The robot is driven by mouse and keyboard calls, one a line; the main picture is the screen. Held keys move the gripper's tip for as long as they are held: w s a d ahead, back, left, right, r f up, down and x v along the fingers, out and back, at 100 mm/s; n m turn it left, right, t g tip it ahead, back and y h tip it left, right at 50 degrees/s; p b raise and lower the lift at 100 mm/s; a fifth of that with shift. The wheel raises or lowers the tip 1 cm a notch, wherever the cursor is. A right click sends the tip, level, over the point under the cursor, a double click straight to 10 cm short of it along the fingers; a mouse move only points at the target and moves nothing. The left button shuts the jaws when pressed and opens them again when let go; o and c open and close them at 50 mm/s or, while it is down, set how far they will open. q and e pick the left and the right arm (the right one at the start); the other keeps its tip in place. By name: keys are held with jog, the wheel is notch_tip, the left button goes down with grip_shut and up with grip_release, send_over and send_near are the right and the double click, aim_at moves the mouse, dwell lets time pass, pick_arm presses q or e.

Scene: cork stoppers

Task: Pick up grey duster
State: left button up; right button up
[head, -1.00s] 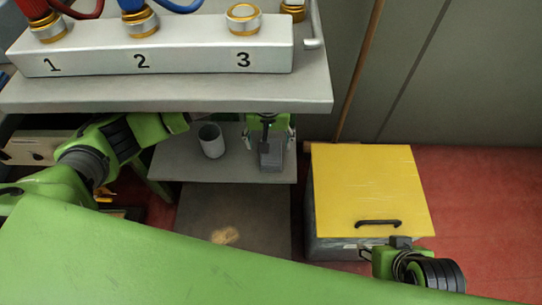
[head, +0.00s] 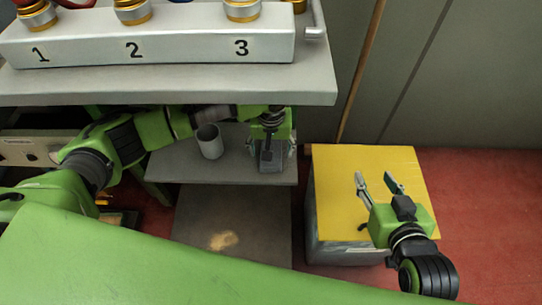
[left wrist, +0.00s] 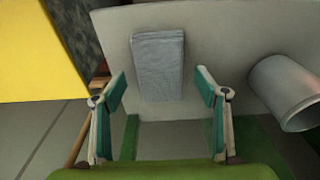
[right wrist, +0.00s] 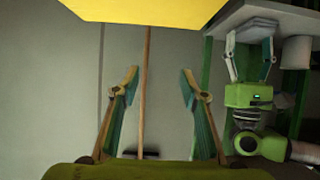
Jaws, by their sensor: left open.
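The grey duster (left wrist: 158,65) is a folded grey cloth lying flat on the grey lower shelf (left wrist: 225,40). In the left wrist view it lies ahead, between the two fingertips. My left gripper (head: 270,148) is open over the duster in the head view, hiding part of the duster (head: 270,161). I see no contact between the fingers and the cloth. My right gripper (head: 375,178) is open and empty above the yellow lid. The right wrist view also shows my left gripper (right wrist: 250,50) at the shelf, its fingers spread.
A grey cup-like cylinder (head: 209,142) stands on the shelf left of the duster. The worktop (head: 180,88) with the numbered block (head: 190,50) overhangs the shelf. A bin with a yellow lid (head: 335,165) stands right of the shelf. A brown pole (head: 360,70) leans behind.

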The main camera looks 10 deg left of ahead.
pick_arm(q)
jog(key=shift+w+f, duration=0.1)
jog(key=shift+f, duration=0.55)
pick_arm(e)
jog(key=shift+w+a+r+t+y, duration=0.2)
jog(key=shift+w+r+t, duration=0.2)
jog(key=shift+r, duration=0.3)
jog(key=shift+w+a+r+t+y, duration=0.1)
jog(key=shift+w+a+r+t, duration=0.2)
jog(key=shift+r, duration=0.4)
jog(key=shift+w+d, duration=0.1)
pick_arm(q)
jog(key=c, duration=1.1)
pick_arm(e)
jog(key=shift+f, duration=0.1)
